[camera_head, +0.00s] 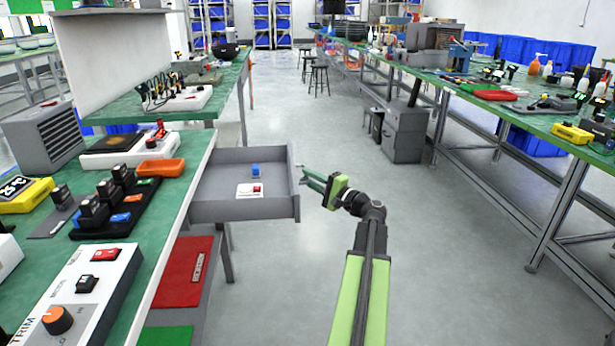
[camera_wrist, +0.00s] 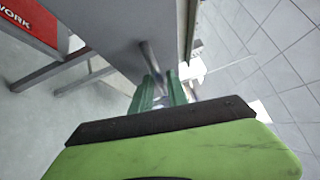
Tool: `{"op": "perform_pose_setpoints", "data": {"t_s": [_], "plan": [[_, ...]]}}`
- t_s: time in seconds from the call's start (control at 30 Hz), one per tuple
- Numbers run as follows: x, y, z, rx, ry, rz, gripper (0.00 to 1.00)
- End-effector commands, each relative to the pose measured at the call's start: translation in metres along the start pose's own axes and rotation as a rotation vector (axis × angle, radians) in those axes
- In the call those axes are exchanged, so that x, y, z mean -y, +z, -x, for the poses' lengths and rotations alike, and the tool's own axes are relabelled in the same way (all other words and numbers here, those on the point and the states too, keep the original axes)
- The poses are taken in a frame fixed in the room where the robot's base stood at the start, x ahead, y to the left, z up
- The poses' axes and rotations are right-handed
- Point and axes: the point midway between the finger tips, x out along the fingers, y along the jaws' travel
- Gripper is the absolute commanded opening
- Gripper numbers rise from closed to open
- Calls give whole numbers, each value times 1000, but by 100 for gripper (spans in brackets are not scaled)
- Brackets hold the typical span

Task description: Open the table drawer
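The grey table drawer (camera_head: 240,209) stands well out from under the left green-topped table, over the aisle. Its inside shows a small blue block (camera_head: 255,169) and a white piece with a red part (camera_head: 250,190). My gripper (camera_head: 304,175) is at the drawer's front, on its right side. In the wrist view the green fingers (camera_wrist: 160,92) stand close together with the grey drawer handle (camera_wrist: 150,58) running in between them. They look shut on the handle, though the contact is partly hidden. The drawer front (camera_wrist: 115,25) fills the upper middle there.
The left table (camera_head: 165,205) carries an orange tray (camera_head: 161,168), a black rack and a control box (camera_head: 85,290). The aisle floor (camera_head: 440,250) is clear to the right, up to another workbench (camera_head: 480,100).

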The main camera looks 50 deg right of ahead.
Motion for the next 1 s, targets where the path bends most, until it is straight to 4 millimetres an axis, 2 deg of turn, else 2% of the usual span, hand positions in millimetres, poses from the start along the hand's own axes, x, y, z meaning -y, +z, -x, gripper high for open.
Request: {"op": "perform_pose_setpoints", "data": {"t_s": [0.3,0.5,0.7,1.0], "plan": [[-2,1,89,-5,0,1,20],[-2,1,136,-2,1,0,20],[-1,1,158,1,1,0,20],[-1,1,160,1,1,0,20]]}}
